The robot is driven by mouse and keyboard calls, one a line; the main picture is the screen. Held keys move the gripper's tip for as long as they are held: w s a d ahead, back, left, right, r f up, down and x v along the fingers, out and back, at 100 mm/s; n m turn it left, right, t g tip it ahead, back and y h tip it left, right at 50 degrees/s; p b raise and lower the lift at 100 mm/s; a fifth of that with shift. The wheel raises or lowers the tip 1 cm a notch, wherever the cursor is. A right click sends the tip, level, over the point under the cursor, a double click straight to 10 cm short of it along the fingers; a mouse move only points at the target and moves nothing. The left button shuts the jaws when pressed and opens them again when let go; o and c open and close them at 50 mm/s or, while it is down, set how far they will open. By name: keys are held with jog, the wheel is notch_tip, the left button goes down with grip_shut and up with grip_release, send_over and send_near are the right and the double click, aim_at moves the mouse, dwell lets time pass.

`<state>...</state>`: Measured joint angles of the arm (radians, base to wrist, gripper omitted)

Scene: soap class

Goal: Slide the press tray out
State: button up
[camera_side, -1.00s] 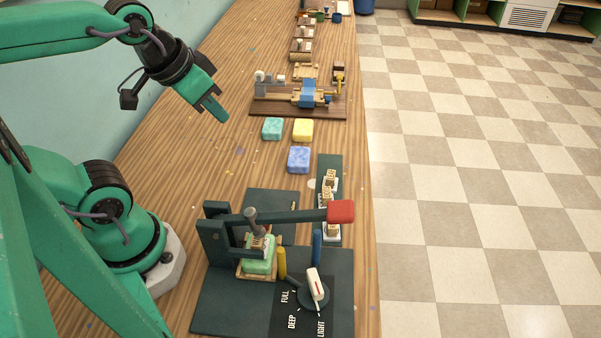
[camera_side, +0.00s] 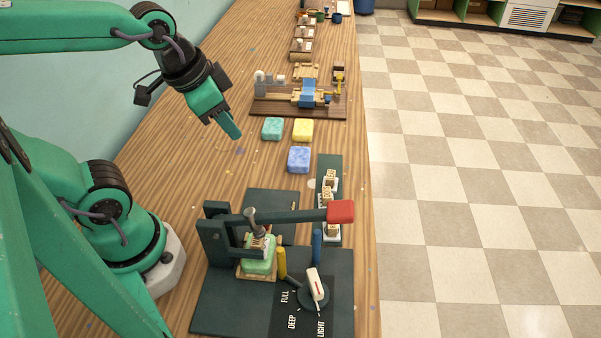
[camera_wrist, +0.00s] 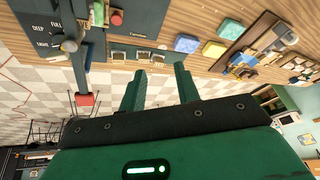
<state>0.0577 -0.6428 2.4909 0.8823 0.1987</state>
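The press stands on a dark base plate (camera_side: 225,310) at the front of the bench. Its lever (camera_side: 280,216) reaches right to a red handle (camera_side: 341,211). A green soap (camera_side: 257,262) sits under the press post, on the pale wooden press tray (camera_side: 255,276), which shows only at its edges. My gripper (camera_side: 233,132) hangs above the bench behind the press, left of the loose soaps, clear of everything. In the wrist view its two fingers (camera_wrist: 160,85) are apart with nothing between them. The red handle also shows there (camera_wrist: 85,99).
A dial (camera_side: 316,287) on the base points toward FULL–LIGHT markings; yellow (camera_side: 282,262) and blue (camera_side: 317,247) posts stand nearby. Stamps sit in a rack (camera_side: 330,165). Teal (camera_side: 272,128), yellow (camera_side: 302,129) and blue (camera_side: 299,159) soaps lie beyond. Bench between them and the press is mostly clear.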

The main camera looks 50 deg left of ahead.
jog(key=d+f+m+g, duration=0.1)
jog(key=d+f+m, duration=0.1)
jog(key=f+m, duration=0.1)
jog(key=d+f+m+g, duration=0.2)
jog(key=f+m, duration=0.2)
jog(key=m, duration=0.2)
jog(key=w+d+f+m+g, duration=0.1)
jog(key=d+f+m, duration=0.2)
jog(key=f+m, duration=0.1)
jog(key=shift+d+m+g, duration=0.1)
jog(key=shift+m+g, duration=0.2)
jog(key=shift+m, duration=0.2)
jog(key=shift+s+d+f+m, duration=0.1)
jog(key=shift+d+f+m, duration=0.1)
jog(key=shift+f+m, duration=0.3)
jog(key=shift+f, duration=3.8)
grip_shut()
